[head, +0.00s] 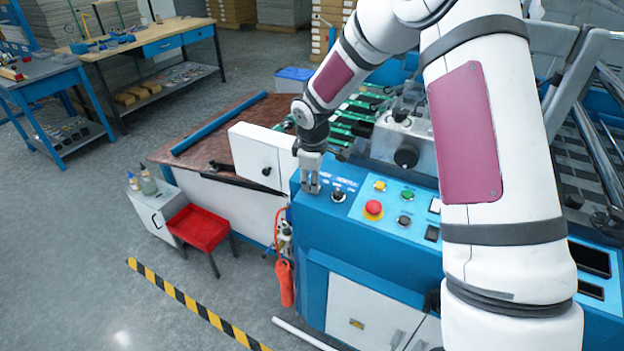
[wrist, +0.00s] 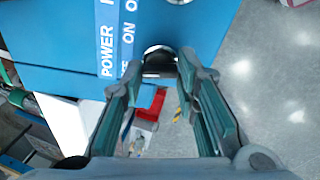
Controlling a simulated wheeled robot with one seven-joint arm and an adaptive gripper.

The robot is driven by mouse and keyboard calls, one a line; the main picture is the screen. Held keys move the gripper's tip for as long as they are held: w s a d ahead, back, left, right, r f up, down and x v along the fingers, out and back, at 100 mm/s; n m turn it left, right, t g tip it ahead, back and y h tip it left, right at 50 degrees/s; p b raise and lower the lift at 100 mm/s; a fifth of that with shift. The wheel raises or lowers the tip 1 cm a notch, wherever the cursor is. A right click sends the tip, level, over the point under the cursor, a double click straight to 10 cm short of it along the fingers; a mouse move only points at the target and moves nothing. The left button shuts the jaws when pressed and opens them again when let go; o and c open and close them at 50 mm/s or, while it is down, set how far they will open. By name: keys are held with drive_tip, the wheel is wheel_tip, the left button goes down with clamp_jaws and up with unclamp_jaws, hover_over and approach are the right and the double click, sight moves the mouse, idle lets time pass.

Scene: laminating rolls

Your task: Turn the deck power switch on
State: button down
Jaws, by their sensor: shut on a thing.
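The blue control panel (head: 362,207) is on the front of the machine. My gripper (head: 311,188) points down at its left end. In the wrist view, my gripper's fingertips (wrist: 160,68) are on both sides of a round dark-and-silver knob (wrist: 160,56), shut on it. The knob is beside a label (wrist: 107,40) with "POWER" and "ON" readable, so it appears to be the deck power switch. Its pointer position cannot be read, and the head view hides it behind the fingers.
A second knob (head: 338,196) is close right of my gripper. A red mushroom button (head: 373,208), a yellow button (head: 380,185) and a green button (head: 407,193) are farther right. A white box (head: 262,156) is close left. A red stool (head: 198,227) is on the floor.

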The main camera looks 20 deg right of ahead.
drive_tip(key=m+b, duration=0.1)
drive_tip(key=m, duration=0.3)
drive_tip(key=shift+m+t+h+b, duration=0.3)
drive_tip(key=shift+m+b, duration=0.55)
drive_tip(key=shift+m, duration=1.25)
drive_tip(key=c, duration=1.2)
unclamp_jaws()
drive_tip(key=shift+c, duration=0.2)
drive_tip(key=shift+r, duration=0.15)
drive_tip(key=v, duration=1.1)
drive_tip(key=shift+s+r, duration=0.2)
drive_tip(key=shift+r, duration=0.15)
